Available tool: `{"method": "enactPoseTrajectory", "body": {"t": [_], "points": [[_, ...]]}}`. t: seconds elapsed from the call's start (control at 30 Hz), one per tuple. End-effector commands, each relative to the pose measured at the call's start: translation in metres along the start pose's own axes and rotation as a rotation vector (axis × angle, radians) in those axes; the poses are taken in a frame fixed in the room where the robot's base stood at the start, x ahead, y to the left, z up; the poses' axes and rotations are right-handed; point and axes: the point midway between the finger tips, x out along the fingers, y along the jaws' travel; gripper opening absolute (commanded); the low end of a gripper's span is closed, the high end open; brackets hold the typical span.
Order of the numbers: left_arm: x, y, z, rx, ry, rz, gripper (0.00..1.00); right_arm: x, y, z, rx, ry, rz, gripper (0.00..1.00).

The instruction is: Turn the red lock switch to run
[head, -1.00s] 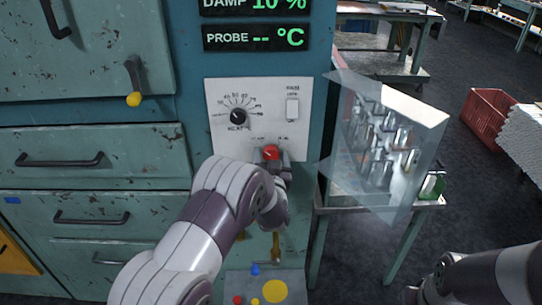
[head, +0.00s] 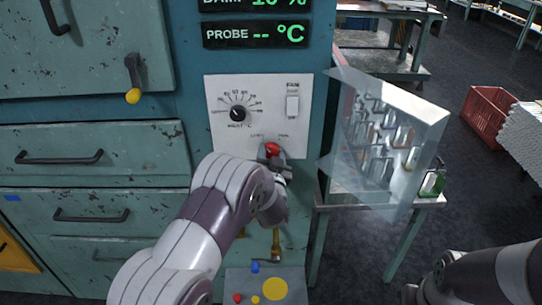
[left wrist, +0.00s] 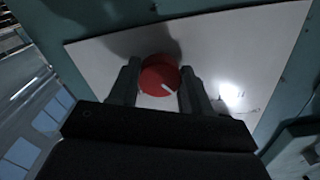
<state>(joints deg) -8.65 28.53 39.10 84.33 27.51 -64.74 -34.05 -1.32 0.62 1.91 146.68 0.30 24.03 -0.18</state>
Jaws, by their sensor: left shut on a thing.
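The red lock switch (head: 272,149) is a round knob at the lower right of the white control panel (head: 225,140). In the left wrist view the red knob (left wrist: 160,76) has a white pointer mark that slants toward the lower right. My left gripper (head: 274,158) is at the panel, shut on the knob, with one finger on each side of it in the left wrist view (left wrist: 158,84). The small labels above the knob are too blurred to read. My right arm shows at the lower right, but its fingertips are not clear.
A black heat dial (head: 238,114) and a white fan switch (head: 292,105) sit above the knob. A yellow-ended lever (head: 133,97) is on the cabinet at left. A clear shield (head: 395,135) stands close on the right, before a small table with glassware.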

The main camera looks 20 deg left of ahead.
Motion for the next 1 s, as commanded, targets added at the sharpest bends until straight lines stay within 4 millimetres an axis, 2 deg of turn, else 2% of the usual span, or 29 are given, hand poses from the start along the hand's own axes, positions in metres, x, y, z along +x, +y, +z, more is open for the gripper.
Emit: {"method": "enactPoseTrajectory", "body": {"t": [0.43,1.0], "points": [[0.0001,-0.001,-0.0005,0.415,0.0,0.0,0.17,0.0025,0.0,0.0003,0.0,0.0,0.0,0.0],[-0.0002,-0.002,-0.0013,0.955,-0.001,0.002,0.17,-0.0045,0.0,-0.0006,0.0,0.0,0.0,0.0]]}}
